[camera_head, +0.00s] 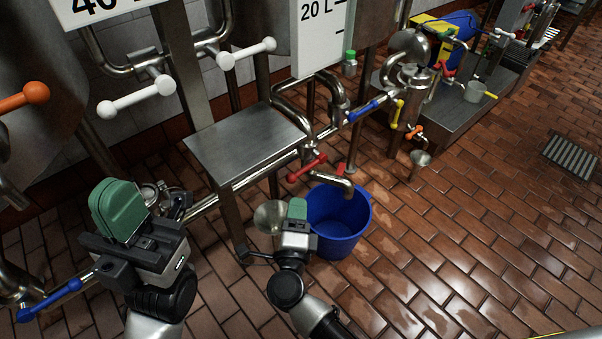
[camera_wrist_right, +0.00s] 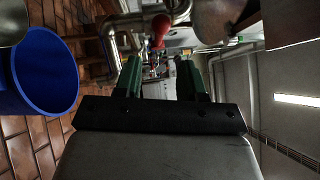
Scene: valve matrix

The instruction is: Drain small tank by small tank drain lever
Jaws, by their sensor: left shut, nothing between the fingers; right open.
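The small tank, marked by a white 20 L gauge board (camera_head: 318,40), is cut off at the top of the head view. A red lever (camera_head: 306,168) is on the pipe below it, beside a spout above a blue bucket (camera_head: 338,245). No label shows which lever is the drain lever. My right gripper (camera_head: 297,206) is open and empty, low at the bucket's left side, below the red lever. In the right wrist view, the red lever (camera_wrist_right: 160,26) shows ahead of the open fingers (camera_wrist_right: 159,72). My left gripper (camera_head: 117,200) is shut and empty at the lower left.
A steel table (camera_head: 245,140) stands left of the red lever. White levers (camera_head: 137,97), an orange lever (camera_head: 24,97) and blue levers (camera_head: 366,110) sit on pipes around. A steel funnel (camera_head: 268,215) is left of my right gripper. The tiled floor at right is clear around a drain grate (camera_head: 571,156).

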